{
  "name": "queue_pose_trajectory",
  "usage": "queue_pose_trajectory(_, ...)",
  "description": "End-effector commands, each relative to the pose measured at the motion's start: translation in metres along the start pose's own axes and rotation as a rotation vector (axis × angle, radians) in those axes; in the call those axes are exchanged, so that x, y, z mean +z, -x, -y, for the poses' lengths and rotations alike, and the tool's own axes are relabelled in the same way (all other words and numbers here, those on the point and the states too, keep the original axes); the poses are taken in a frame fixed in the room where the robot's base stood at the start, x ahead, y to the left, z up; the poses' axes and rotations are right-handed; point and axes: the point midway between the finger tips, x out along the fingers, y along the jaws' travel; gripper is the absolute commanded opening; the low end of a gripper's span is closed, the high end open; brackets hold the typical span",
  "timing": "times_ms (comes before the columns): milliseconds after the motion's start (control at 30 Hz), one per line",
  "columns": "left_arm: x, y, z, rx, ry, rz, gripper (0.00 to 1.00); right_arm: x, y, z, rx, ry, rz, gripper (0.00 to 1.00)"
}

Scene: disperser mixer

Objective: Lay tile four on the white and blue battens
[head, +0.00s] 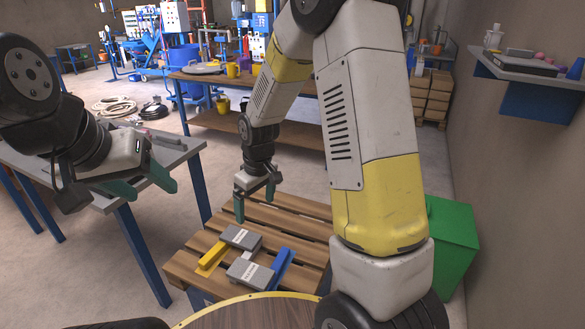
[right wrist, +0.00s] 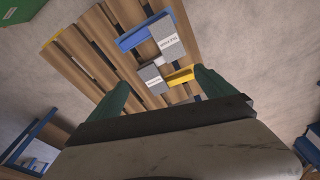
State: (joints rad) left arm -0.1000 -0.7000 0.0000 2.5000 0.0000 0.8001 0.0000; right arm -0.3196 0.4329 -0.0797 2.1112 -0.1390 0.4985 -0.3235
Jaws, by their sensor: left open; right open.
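The farther tile (head: 241,237) lies beside the yellow batten (head: 212,258). The nearer tile (head: 249,274) lies beside the blue batten (head: 282,268). A white batten (head: 252,255) shows in a small strip between the tiles, mostly hidden. The right wrist view shows the tile by the blue batten (right wrist: 168,36) and the tile by the yellow batten (right wrist: 152,78). My right gripper (head: 255,198) is open and empty above the pallet's far part. My left gripper (head: 140,184) is open and empty near the grey table.
A grey table (head: 183,152) with blue legs stands left of the pallet. A green bin (head: 452,245) stands to its right. A wooden workbench (head: 300,137) is behind. A round wooden top (head: 250,314) is at the bottom edge. Floor between table and pallet is clear.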

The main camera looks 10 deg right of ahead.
Motion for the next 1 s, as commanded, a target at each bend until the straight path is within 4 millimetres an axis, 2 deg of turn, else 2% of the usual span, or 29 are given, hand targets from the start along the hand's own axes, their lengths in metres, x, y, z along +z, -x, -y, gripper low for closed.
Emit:
queue_pose_trajectory(33,0.0,0.0,0.0,0.0,0.0,0.0,0.56,0.006,0.03,-0.005,0.008,-0.046,-0.037,0.94)
queue_pose_trajectory(200,0.0,0.0,0.0,0.0,0.0,0.0,0.56,0.037,0.112,-0.009,0.02,-0.195,-0.133,0.94)
queue_pose_trajectory(400,0.0,0.0,0.0,0.0,0.0,0.0,0.56,0.087,0.188,0.001,0.032,-0.36,-0.25,0.94)
queue_pose_trajectory(500,0.0,0.0,0.0,0.0,0.0,0.0,0.56,0.115,0.217,0.01,0.037,-0.437,-0.307,0.94)
queue_pose_trajectory(600,0.0,0.0,0.0,0.0,0.0,0.0,0.56,0.141,0.237,0.021,0.042,-0.503,-0.358,0.94)
queue_pose_trajectory(733,0.0,0.0,0.0,0.0,0.0,0.0,0.56,0.164,0.252,0.033,0.045,-0.566,-0.406,0.94)
queue_pose_trajectory(867,0.0,0.0,0.0,0.0,0.0,0.0,0.56,0.177,0.257,0.04,0.047,-0.597,-0.43,0.94)
queue_pose_trajectory(1000,0.0,0.0,0.0,0.0,0.0,0.0,0.56,0.18,0.258,0.042,0.047,-0.607,-0.435,0.94)
